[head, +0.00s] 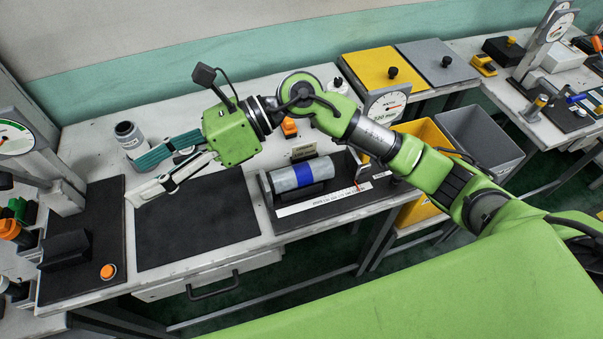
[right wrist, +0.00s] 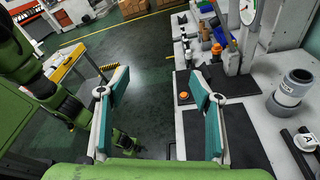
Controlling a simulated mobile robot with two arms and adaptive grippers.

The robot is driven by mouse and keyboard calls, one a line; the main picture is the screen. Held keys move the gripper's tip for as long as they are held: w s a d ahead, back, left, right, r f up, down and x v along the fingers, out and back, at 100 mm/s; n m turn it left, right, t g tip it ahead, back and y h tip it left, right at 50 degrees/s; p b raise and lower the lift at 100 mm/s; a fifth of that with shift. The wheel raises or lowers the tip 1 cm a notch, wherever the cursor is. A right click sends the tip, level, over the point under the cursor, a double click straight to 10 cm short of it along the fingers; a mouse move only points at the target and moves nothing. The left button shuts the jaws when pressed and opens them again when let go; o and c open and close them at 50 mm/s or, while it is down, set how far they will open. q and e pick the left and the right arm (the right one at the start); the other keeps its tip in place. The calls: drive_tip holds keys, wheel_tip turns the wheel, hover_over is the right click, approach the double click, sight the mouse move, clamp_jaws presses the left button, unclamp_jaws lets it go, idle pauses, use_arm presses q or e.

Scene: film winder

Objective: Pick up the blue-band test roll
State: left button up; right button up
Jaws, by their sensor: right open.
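The blue-band test roll (head: 303,175) is a grey cylinder with a blue band around its middle. It lies on its side on a dark stand with a white label strip, on the workbench in the head view. My right gripper (head: 141,184) is open and empty, to the left of the roll. Its fingers point left, away from the roll, above the bench near a dark mat. Both fingers show spread apart in the right wrist view (right wrist: 160,110), with nothing between them. My left gripper is not seen.
A dark mat (head: 195,225) lies left of the roll. An upright grey container (head: 129,134) stands behind my right gripper. A gauge stand (head: 55,170) is at the far left. Yellow (head: 424,140) and grey (head: 478,135) bins stand right of the bench.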

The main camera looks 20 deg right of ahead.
drive_tip(key=w+d+f+n+h, duration=0.2)
drive_tip(key=d+f+h, duration=0.2)
drive_tip(key=f, duration=0.1)
drive_tip(key=n+t+h, duration=0.1)
drive_tip(key=t+h, duration=0.1)
drive_tip(key=h, duration=1)
hover_over(302, 168)
wheel_tip(302, 168, down, 6)
drive_tip(key=shift+y, duration=0.3)
drive_tip(key=f+p, duration=0.1)
drive_tip(key=f, duration=0.2)
drive_tip(key=f+p, duration=0.2)
drive_tip(key=f, duration=0.2)
drive_tip(key=shift+w+d+f, duration=0.15)
drive_tip(key=shift+w, duration=0.05)
drive_tip(key=shift+s+f, duration=0.1)
drive_tip(key=shift+f, duration=0.15)
drive_tip(key=f+p, duration=0.1)
drive_tip(key=f, duration=0.1)
drive_tip(key=f+p, duration=0.2)
drive_tip(key=shift+s+a+f, duration=0.1)
drive_tip(key=shift+s+a, duration=0.05)
drive_tip(key=shift+a, duration=0.05)
drive_tip(key=shift+f, duration=0.3)
drive_tip(key=c, duration=1.4)
